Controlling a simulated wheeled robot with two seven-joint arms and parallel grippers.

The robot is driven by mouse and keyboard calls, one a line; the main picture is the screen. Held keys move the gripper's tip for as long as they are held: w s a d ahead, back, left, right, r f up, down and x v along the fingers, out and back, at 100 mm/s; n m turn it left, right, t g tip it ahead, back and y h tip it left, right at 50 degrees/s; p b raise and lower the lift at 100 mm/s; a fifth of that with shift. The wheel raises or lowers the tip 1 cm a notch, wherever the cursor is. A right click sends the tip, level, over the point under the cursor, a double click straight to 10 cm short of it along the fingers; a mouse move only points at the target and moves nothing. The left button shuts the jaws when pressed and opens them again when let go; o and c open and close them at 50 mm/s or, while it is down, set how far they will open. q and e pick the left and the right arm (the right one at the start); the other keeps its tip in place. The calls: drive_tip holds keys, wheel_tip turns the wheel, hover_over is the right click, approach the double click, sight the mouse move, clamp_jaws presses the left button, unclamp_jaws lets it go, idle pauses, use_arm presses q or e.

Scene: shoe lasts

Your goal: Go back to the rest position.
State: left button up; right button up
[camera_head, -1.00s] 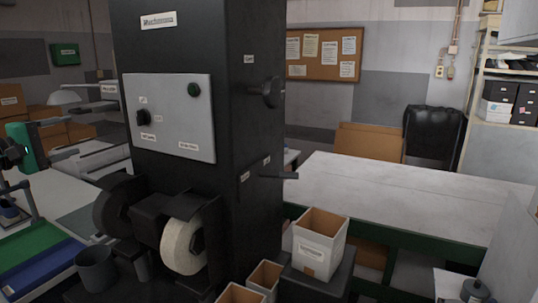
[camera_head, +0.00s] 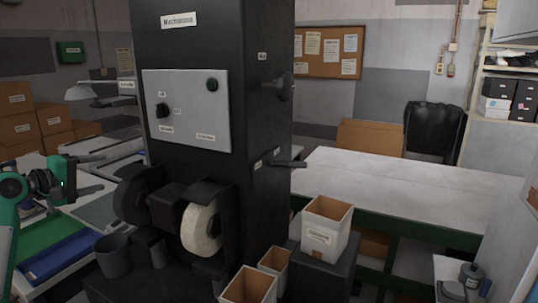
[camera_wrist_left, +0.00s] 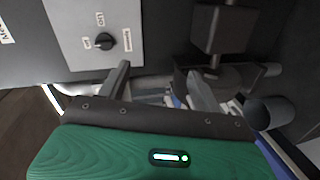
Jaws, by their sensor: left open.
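My left gripper (camera_head: 92,174) is in the head view at the left, left of the black machine (camera_head: 215,60). Its two dark fingers are apart and point right, with nothing between them. Its green-and-dark arm comes in at the left edge. In the left wrist view the open fingers (camera_wrist_left: 160,88) point toward the machine's grey panel (camera_wrist_left: 88,25) and its lower parts. Whether they touch anything cannot be seen there; in the head view they look clear of the machine. My right gripper is not in view.
Below the left gripper are a green tray (camera_head: 50,232) and a blue tray (camera_head: 58,258). A grey cup (camera_head: 113,256) stands before the machine's wheels (camera_head: 200,229). Open boxes (camera_head: 326,226) stand at its right. The long white table (camera_head: 400,190) behind them looks clear.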

use_arm(q)
drive_tip(key=s+d+f+m+g+y, duration=0.15)
drive_tip(key=s+d+f, duration=0.3)
drive_tip(key=f, duration=0.55)
drive_tip(key=s+d+f+m+g, duration=0.25)
drive_tip(key=d+f, duration=0.35)
drive_tip(key=f, duration=0.4)
drive_tip(key=s+d+f+m+g+y, duration=0.1)
drive_tip(key=s+d+f+m+g, duration=0.25)
drive_tip(key=f, duration=0.75)
drive_tip(key=s+d+f+m+g+y, duration=0.1)
drive_tip(key=s+d+f+m, duration=0.1)
drive_tip(key=s+d+f, duration=0.45)
drive_tip(key=s+d+f+m+y, duration=0.1)
drive_tip(key=s+d+f, duration=0.15)
drive_tip(key=s, duration=0.65)
drive_tip(key=s+d+f+m+g+y, duration=0.1)
drive_tip(key=s+d+f+m+g, duration=0.15)
drive_tip(key=s, duration=1.25)
wheel_tip(320, 180, down, 32)
drive_tip(key=s+m+g, duration=0.1)
drive_tip(key=s+a+f+g, duration=0.1)
drive_tip(key=s+a+f, duration=0.1)
drive_tip(key=s+f, duration=1.6)
drive_tip(key=shift+s+a+f, duration=0.35)
drive_tip(key=shift+s+f, duration=0.05)
drive_tip(key=shift+f, duration=0.1)
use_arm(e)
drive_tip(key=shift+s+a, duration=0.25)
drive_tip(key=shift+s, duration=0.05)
